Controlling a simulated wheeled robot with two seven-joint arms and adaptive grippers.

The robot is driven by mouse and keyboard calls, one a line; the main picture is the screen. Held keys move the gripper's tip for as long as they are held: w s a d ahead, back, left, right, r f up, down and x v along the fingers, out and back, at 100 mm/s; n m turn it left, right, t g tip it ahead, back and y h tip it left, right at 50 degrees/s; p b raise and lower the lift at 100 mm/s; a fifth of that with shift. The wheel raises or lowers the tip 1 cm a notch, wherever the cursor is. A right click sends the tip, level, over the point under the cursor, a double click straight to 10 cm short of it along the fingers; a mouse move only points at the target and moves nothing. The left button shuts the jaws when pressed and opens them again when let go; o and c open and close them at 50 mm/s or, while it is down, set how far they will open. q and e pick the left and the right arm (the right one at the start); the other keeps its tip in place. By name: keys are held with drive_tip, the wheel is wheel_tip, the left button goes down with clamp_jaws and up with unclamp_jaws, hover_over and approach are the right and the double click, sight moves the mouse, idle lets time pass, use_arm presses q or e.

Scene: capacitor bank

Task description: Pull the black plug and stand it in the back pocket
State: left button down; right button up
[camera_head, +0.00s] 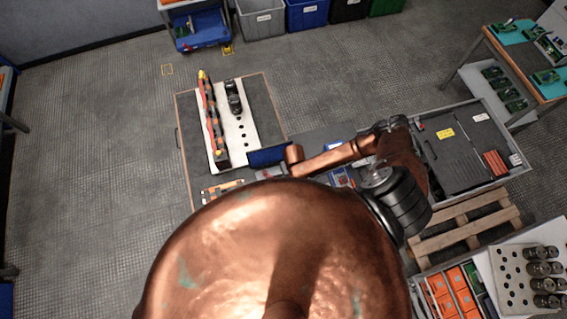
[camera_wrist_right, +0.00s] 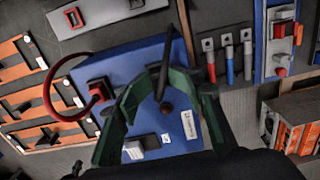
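In the right wrist view a slim black piece (camera_wrist_right: 163,68), possibly the black plug or its lead, stands over a blue box (camera_wrist_right: 130,62). The green fingers of my right gripper (camera_wrist_right: 168,82) are on either side of it. I cannot tell whether they touch it. A red plug (camera_wrist_right: 98,91) with a looped red cable (camera_wrist_right: 52,88) is at the box's left. In the head view my right arm crosses the middle and hides its gripper. My left gripper is not in view. I cannot identify the back pocket with certainty.
In the wrist view a grey tray (camera_wrist_right: 110,12) is at the top left and orange-fronted modules (camera_wrist_right: 30,100) are at left. Several coloured handles (camera_wrist_right: 229,62) stand at right. In the head view a white perforated strip (camera_head: 243,134) lies on a dark table. Open floor lies left.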

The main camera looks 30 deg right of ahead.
drive_tip(key=shift+s, duration=0.2)
drive_tip(key=shift+r, duration=0.35)
wheel_tip(320, 180, up, 11)
drive_tip(key=shift+w+r, duration=0.15)
drive_tip(key=shift+w, duration=0.05)
